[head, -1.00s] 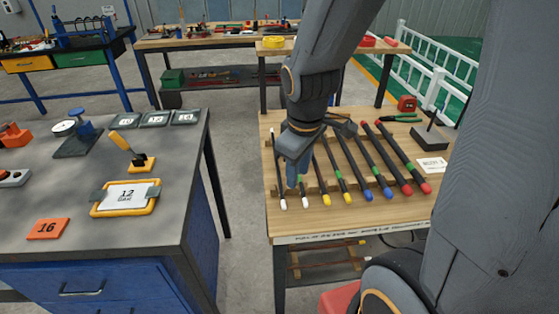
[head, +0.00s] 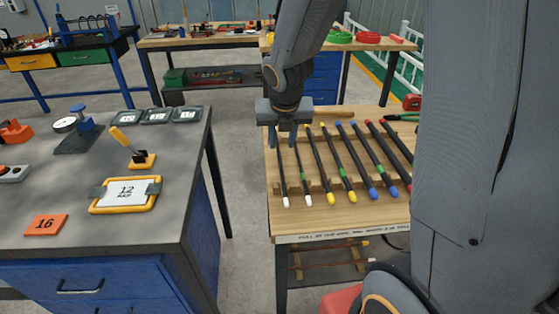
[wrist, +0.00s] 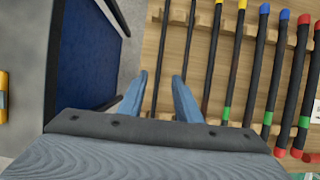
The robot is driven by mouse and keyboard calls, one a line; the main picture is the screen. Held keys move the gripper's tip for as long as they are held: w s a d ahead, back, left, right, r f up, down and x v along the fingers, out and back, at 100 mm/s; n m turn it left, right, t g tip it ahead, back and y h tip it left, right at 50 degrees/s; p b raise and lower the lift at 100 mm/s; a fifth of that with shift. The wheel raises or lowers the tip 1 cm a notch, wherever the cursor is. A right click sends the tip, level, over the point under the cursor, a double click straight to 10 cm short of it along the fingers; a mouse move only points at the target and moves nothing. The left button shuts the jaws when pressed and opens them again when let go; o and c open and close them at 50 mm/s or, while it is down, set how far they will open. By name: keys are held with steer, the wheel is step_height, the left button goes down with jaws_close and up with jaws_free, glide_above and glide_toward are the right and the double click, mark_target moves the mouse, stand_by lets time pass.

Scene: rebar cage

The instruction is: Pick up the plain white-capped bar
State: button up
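The plain white-capped bar (head: 283,183) is the leftmost dark bar on the wooden bench, lying on slatted supports with its white end towards me. Another white-capped bar (head: 305,190) lies just right of it and has a green band. My gripper (head: 282,143) is open over the far part of the leftmost bar. In the wrist view my gripper (wrist: 160,76) has its fingers on either side of that bar (wrist: 159,70), and the right finger overlaps the second bar (wrist: 190,45). The fingers' exact height is unclear, and nothing is held.
Yellow-, blue- and red-capped bars (head: 372,170) lie close on the right, some green-banded. My arm hides the bench's right part. The grey-topped blue bench (head: 180,215) stands left, across a gap, with a yellow-framed sign (head: 126,194) and an orange 16 plate (head: 46,224).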

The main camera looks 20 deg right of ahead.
mark_target(279, 158)
steer(key=b+x, duration=0.2)
steer(key=x, duration=0.5)
steer(key=shift+a+f+b, duration=0.1)
steer(key=shift+f+b, duration=0.2)
steer(key=shift+f, duration=0.05)
steer(key=shift+c, duration=0.4)
jaws_close()
